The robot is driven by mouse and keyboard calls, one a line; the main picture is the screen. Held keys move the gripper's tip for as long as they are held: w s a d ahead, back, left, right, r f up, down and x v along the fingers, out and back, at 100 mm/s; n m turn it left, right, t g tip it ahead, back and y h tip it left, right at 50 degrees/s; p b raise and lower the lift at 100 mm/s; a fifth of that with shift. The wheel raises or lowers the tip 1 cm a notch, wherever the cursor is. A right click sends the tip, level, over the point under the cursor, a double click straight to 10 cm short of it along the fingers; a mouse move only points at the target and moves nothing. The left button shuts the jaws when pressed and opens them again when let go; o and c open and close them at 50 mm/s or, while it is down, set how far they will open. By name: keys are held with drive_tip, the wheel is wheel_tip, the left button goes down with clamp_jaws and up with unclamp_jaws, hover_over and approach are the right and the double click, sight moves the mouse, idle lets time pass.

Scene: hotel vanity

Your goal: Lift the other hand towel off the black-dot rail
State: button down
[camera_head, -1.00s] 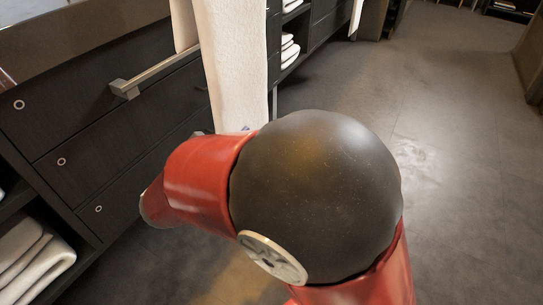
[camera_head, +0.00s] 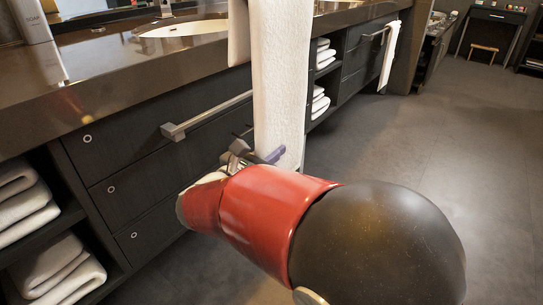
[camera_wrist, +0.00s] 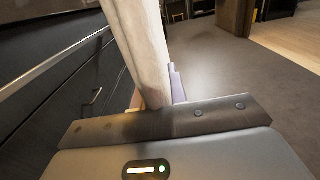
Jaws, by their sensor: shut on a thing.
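A long white hand towel (camera_head: 281,75) hangs upright in front of the dark drawers, and its top runs out of the head view. A narrower flap of it shows on its left side. My gripper (camera_head: 262,156) is shut on the towel near its lower end. In the wrist view the towel (camera_wrist: 138,42) rises from between my fingers (camera_wrist: 156,98). A metal rail (camera_head: 208,115) on the drawer front passes behind the towel; I cannot tell whether they touch. No black dot is clear on it.
Another white towel (camera_head: 389,55) hangs on a farther rail (camera_head: 375,35). A dark counter (camera_head: 120,75) with a sink (camera_head: 185,28) and a soap bottle (camera_head: 28,20) stands above the drawers. Folded towels (camera_head: 62,268) fill open shelves. The floor (camera_head: 430,140) to the right is clear.

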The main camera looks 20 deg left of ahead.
sight(271, 133)
wheel_tip(271, 133, up, 5)
drive_tip(key=shift+f+p, duration=0.15)
drive_tip(key=shift+p, duration=1)
drive_tip(key=shift+s+d+r, duration=0.15)
drive_tip(key=shift+s+d, duration=0.2)
drive_tip(key=shift+d, duration=0.5)
drive_tip(key=shift+s+d+r, duration=0.1)
drive_tip(key=shift+s+d, duration=0.2)
drive_tip(key=shift+d, duration=0.5)
drive_tip(key=s+d, duration=0.4)
drive_tip(key=d, duration=0.5)
drive_tip(key=shift+d, duration=0.35)
